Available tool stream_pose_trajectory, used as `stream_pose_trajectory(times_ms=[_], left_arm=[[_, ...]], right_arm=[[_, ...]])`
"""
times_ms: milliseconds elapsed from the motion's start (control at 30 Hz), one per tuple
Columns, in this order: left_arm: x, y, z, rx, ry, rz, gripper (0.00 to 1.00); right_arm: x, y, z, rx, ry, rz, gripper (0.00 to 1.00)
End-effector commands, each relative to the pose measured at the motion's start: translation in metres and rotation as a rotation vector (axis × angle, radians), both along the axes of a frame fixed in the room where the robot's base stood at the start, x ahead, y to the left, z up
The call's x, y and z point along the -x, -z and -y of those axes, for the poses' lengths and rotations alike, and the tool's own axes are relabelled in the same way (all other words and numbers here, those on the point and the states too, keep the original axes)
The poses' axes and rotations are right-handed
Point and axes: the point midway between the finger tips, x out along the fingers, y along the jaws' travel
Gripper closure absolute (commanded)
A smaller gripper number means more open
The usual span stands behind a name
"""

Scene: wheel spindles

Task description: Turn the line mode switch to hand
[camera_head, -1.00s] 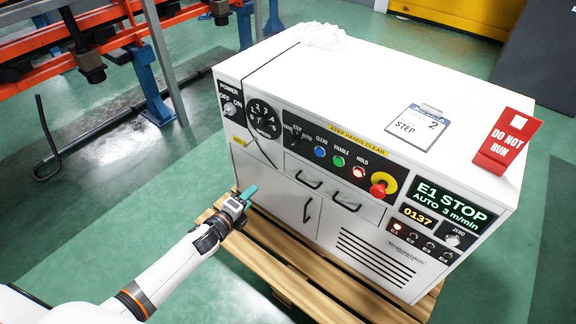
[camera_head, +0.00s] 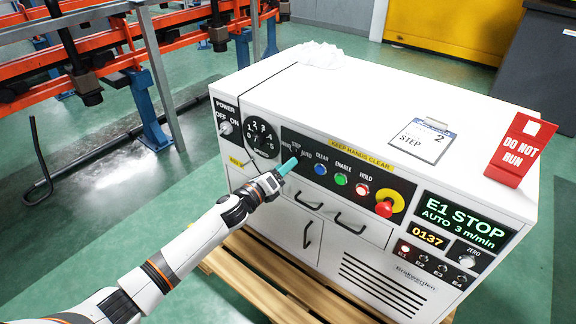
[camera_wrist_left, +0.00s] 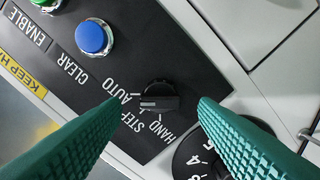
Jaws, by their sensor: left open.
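The line mode switch is a black knob (camera_wrist_left: 159,97) on the dark control panel, with HAND, STEP and AUTO printed around it. Its white mark points left in the left wrist view, to the AUTO side. The display (camera_head: 464,218) reads E1 STOP, AUTO 3 m/min. My left gripper (camera_head: 286,167) is in front of the switch and mostly hides it in the head view. In the left wrist view its green fingers (camera_wrist_left: 160,108) are open, one on each side of the knob, with visible gaps. My right gripper is not in view.
Beside the switch are a speed dial (camera_head: 262,138), a blue CLEAR button (camera_head: 320,169), a green ENABLE button (camera_head: 341,179) and a red stop button (camera_head: 386,206). Drawer handles (camera_head: 308,201) stick out below. A clipboard (camera_head: 422,140) and a red sign (camera_head: 516,150) are on top.

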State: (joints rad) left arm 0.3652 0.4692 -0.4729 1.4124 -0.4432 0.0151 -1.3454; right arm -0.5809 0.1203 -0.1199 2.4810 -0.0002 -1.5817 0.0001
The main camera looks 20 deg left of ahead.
Motion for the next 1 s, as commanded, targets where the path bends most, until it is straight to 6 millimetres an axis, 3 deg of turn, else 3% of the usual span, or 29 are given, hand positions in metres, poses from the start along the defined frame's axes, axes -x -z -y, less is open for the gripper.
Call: stream_pose_trajectory(times_ms=[200, 533, 567, 833, 1000], left_arm=[[-0.021, 0.001, 0.008, 0.0, -0.001, 0.001, 0.46], [-0.025, 0.0, 0.009, 0.001, 0.0, 0.0, 0.46], [-0.025, 0.0, 0.009, 0.001, -0.001, -0.001, 0.47], [-0.025, 0.0, 0.009, 0.001, -0.001, -0.001, 0.9], [-0.024, 0.0, 0.009, 0.009, -0.001, -0.004, 0.9]], right_arm=[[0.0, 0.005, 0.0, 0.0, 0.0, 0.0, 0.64], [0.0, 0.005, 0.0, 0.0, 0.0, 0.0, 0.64], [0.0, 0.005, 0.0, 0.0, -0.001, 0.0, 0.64], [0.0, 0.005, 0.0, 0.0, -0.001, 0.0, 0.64], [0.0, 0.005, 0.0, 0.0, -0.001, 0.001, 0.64]])
